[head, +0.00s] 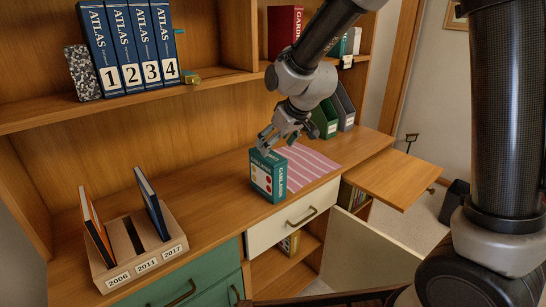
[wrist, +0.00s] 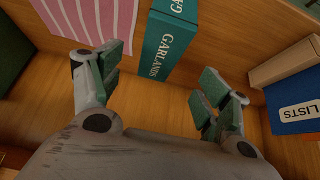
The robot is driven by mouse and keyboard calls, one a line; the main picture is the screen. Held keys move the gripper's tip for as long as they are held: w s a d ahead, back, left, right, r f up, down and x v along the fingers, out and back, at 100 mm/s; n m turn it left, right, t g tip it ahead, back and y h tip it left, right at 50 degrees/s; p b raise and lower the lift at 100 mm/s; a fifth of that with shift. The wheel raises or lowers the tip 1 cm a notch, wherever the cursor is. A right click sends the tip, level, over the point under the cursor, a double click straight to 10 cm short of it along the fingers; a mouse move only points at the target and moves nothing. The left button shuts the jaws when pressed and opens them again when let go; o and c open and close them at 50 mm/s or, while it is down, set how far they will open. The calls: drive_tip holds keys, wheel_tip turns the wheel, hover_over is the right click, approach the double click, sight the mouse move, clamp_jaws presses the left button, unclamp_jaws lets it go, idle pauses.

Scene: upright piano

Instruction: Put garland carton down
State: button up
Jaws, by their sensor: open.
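The garland carton (head: 268,180) is a teal box with a white label panel and the word GARLANDS. It stands upright on the wooden desk top, by the left end of a pink striped mat (head: 309,163). My gripper (head: 272,141) is just above the carton's top in the head view, its fingers apart. In the wrist view the carton (wrist: 168,46) is at top centre, ahead of the gap between the open fingers (wrist: 160,92). No finger is seen closed on it. The carton's far side is hidden.
A wooden rack (head: 140,243) labelled 2006, 2011 and 2017 stands left, holding an orange and a blue book. Several atlas volumes (head: 126,47) fill the shelf above. Green and grey file holders (head: 325,117) stand behind. A blue LISTS box (wrist: 296,110) shows in the wrist view.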

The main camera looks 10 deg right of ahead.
drive_tip(key=shift+s+d+r, duration=0.15)
drive_tip(key=shift+s+r, duration=0.05)
drive_tip(key=shift+r, duration=0.15)
drive_tip(key=s+d+r+m+h, duration=0.1)
drive_tip(key=s+d+r, duration=0.4)
drive_tip(key=s+d, duration=0.5)
drive_tip(key=s+d+r+m+h, duration=0.1)
drive_tip(key=s+d+r+m, duration=0.3)
drive_tip(key=s+d, duration=0.6)
drive_tip(key=d+r, duration=0.1)
drive_tip(key=d, duration=0.2)
drive_tip(key=shift+d+r+g+h, duration=0.3)
drive_tip(key=shift+d+r, duration=0.05)
drive_tip(key=shift+d, duration=0.05)
drive_tip(key=shift+m+g+h, duration=0.3)
drive_tip(key=shift+m+h, duration=0.2)
drive_tip(key=shift+m, duration=0.4)
drive_tip(key=s+d, duration=0.1)
drive_tip(key=s, duration=0.2)
drive_tip(key=s+d, duration=0.2)
drive_tip(key=s, duration=0.1)
drive_tip(key=s+d, duration=0.1)
drive_tip(key=s, duration=0.2)
drive_tip(key=shift+s+d+f, duration=0.1)
drive_tip(key=shift+d+f, duration=0.1)
drive_tip(key=shift+d, duration=0.05)
drive_tip(key=shift+c, duration=0.3)
